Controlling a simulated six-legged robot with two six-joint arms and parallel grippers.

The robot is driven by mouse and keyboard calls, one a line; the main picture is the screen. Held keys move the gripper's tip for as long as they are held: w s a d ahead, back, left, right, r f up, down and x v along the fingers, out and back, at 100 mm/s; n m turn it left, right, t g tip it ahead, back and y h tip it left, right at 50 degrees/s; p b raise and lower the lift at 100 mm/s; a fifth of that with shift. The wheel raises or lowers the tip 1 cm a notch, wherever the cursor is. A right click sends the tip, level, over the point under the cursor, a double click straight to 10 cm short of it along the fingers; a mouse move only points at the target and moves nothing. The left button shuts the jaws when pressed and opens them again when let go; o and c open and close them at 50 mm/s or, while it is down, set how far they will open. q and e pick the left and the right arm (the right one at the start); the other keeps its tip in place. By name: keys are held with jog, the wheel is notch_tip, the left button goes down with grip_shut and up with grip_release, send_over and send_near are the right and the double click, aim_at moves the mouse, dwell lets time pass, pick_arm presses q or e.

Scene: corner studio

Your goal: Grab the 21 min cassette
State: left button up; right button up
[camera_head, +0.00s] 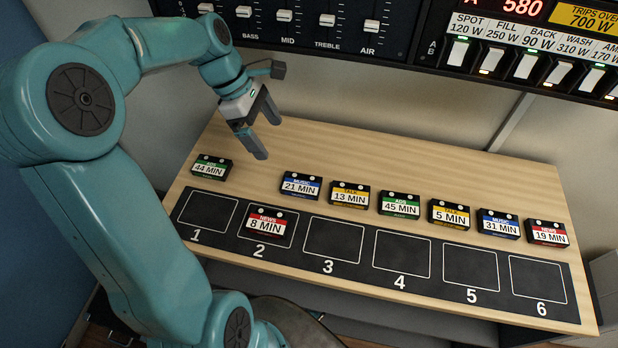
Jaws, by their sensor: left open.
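The 21 min cassette (300,187) is a small black block with a blue MUSIC band and a white label. It lies on the wooden shelf (330,143), behind the gap between slots 2 and 3. My left gripper (269,138) is open and empty, its two dark fingers pointing down. In the picture it is above and to the left of the 21 min cassette, apart from it. My right gripper is not in view.
Cassettes of 44 min (211,168), 13 min (349,195), 45 min (399,205) and several others stand in the same row. The 8 min cassette (266,226) lies in slot 2 of the numbered black strip (360,285). Slider and switch panels (350,45) hang behind.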

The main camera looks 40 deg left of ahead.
pick_arm(q)
jog(key=b, duration=0.1)
send_over(302, 183)
jog(key=s+a, duration=0.2)
jog(key=a, duration=0.1)
jog(key=f, duration=1)
jog(key=shift+w+f, duration=0.1)
jog(key=shift+w, duration=0.15)
jog(key=x, duration=0.5)
jog(key=shift+w+d+f, duration=0.2)
jog(key=shift+d, duration=0.1)
jog(key=shift+s+r, duration=0.1)
jog(key=shift+s, duration=0.1)
jog(key=shift+w, duration=0.1)
jog(key=shift+c, duration=0.3)
jog(key=c, duration=1.1)
